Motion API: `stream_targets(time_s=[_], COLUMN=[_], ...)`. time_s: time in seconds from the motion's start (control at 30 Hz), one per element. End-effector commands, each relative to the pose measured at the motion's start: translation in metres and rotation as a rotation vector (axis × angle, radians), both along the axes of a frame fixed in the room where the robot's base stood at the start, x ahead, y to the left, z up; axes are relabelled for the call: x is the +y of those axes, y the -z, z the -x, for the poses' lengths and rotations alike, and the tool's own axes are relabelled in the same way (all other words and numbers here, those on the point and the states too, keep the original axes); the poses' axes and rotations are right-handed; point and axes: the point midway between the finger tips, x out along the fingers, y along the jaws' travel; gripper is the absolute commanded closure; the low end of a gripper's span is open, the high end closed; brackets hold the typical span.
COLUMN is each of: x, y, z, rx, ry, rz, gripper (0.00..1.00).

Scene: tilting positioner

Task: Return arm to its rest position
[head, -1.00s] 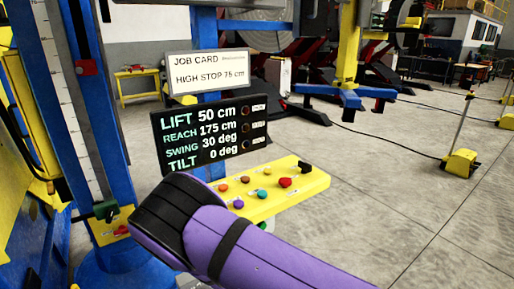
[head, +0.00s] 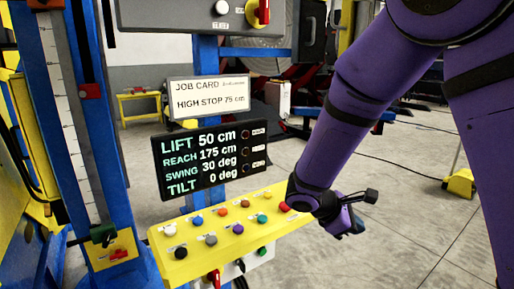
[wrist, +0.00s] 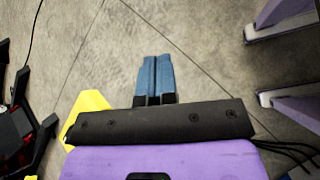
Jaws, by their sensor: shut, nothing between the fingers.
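My purple arm comes down from the top right in the head view. My gripper (head: 354,229) is at its lower end, just right of the yellow button panel's right end. In the wrist view the blue fingers of my gripper (wrist: 155,78) are together, with nothing between them, over bare concrete floor. The button panel (head: 165,243) carries several coloured buttons, and my wrist hides its right end. The display (head: 210,158) above it reads lift 50 cm, reach 175 cm, swing 30 deg, tilt 0 deg.
A job card (head: 208,97) above the display reads high stop 75 cm. A grey box (head: 205,15) with a red and yellow switch is at the top. A blue column (head: 110,150) with a scale stands left. A yellow stand (head: 460,183) is at right. Floor between is open.

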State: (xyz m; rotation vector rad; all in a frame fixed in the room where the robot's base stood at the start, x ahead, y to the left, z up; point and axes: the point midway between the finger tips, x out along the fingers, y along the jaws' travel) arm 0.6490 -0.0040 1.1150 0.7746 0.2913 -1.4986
Motion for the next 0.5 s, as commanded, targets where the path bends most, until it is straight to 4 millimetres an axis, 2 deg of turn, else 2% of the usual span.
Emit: stream_targets(time_s=[0.03, 0.1, 0.5], x=[-0.008, -0.017, -0.054], y=[-0.013, -0.027, -0.100], z=[0.006, 0.015, 0.077], rx=[-0.031, -0.069, -0.302], ry=[0.052, 0.118, 0.478], rz=[-0.049, -0.113, -0.462], gripper=[1.00, 1.00, 1.00])
